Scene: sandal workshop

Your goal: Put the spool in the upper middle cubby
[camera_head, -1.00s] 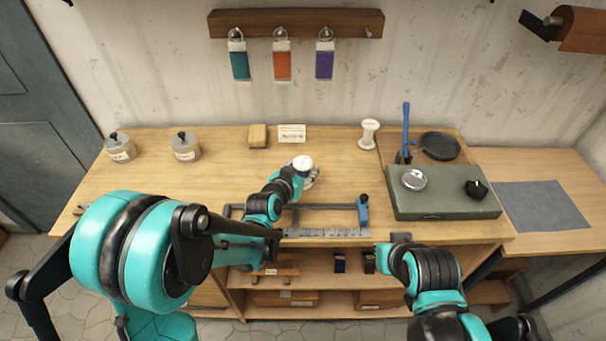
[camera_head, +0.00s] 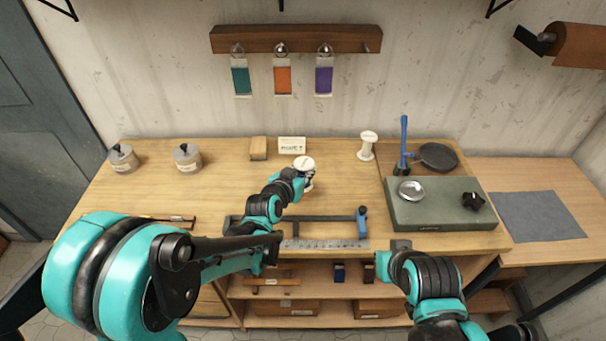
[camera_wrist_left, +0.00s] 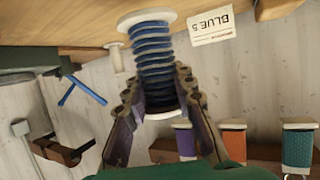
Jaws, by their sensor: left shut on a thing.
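The spool (camera_head: 304,163) has white end discs. In the left wrist view, blue thread shows wound on the spool (camera_wrist_left: 153,50). My left gripper (camera_head: 303,177) is shut around the spool over the back half of the workbench. In the left wrist view the two fingers of this gripper (camera_wrist_left: 155,80) lie on either side of the thread, near one end disc. Whether the spool touches the bench is hard to tell. The hand of my right arm (camera_head: 400,246) is at the bench's front edge, and its fingers do not show clearly. I cannot make out the upper middle cubby.
A white card (camera_head: 292,145) reading "BLUE 5" and a second white spool (camera_head: 368,145) stand behind on the workbench (camera_head: 230,190). A blue-handled frame (camera_head: 320,222) and a steel ruler (camera_head: 325,244) lie in front. A green slab (camera_head: 440,212) is at right. Open shelves (camera_head: 315,284) are below.

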